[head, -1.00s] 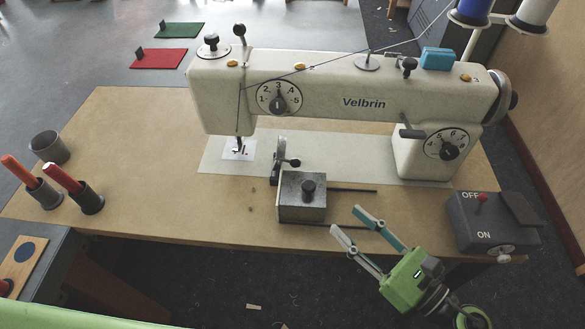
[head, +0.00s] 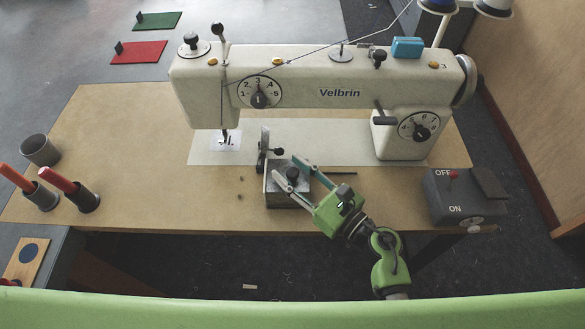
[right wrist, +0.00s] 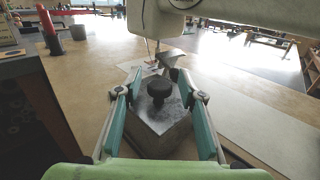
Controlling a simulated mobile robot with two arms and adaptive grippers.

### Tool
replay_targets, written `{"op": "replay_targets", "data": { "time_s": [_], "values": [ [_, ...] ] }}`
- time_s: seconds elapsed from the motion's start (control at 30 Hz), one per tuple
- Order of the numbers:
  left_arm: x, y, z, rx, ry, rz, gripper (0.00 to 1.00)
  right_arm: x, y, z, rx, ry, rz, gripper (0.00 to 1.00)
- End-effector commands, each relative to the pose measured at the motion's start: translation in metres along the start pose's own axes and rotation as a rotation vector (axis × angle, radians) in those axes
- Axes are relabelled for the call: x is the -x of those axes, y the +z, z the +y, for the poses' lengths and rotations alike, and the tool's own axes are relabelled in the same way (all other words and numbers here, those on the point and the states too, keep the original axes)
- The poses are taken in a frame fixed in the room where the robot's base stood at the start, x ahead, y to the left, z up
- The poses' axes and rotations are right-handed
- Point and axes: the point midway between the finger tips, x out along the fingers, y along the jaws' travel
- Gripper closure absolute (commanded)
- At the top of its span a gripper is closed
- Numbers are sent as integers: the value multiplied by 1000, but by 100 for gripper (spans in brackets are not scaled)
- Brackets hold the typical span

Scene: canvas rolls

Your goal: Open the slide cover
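The slide cover (head: 287,198) is a grey metal block with a black round knob (head: 292,174) on top. It sits at the front edge of the sewing table, with thin dark rails running to its right. My right gripper (head: 287,164) is open over the cover, its fingers reaching past both sides of the knob. In the right wrist view the cover (right wrist: 153,128) lies below the spread fingers, and the knob (right wrist: 158,91) stands between them with a gap on each side. My left gripper is not in view.
The white sewing machine (head: 320,88) stands behind the cover, with its needle and presser lever close by. A grey ON/OFF switch box (head: 455,198) is at the right. Dark cups with red-handled tools (head: 65,190) are at the left. The wooden table's left part (head: 120,150) is clear.

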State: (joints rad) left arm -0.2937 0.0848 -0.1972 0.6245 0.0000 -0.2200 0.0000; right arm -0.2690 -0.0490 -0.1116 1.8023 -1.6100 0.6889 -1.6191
Motion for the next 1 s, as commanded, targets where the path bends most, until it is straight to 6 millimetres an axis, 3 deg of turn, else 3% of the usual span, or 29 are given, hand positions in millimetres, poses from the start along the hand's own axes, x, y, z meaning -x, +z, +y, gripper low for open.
{"op": "replay_targets", "data": {
  "time_s": [0.17, 0.33, 0.57, 1.0],
  "values": [
    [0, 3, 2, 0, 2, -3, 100, 0, 0, 0, 0, 0, 0, 64],
    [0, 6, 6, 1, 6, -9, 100, 0, 0, 0, 0, 0, 0, 100],
    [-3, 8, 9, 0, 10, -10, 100, 5, -2, -5, 4, 0, 2, 100],
    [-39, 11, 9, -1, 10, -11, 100, 66, -6, -66, 4, 0, 4, 100]
  ]
}}
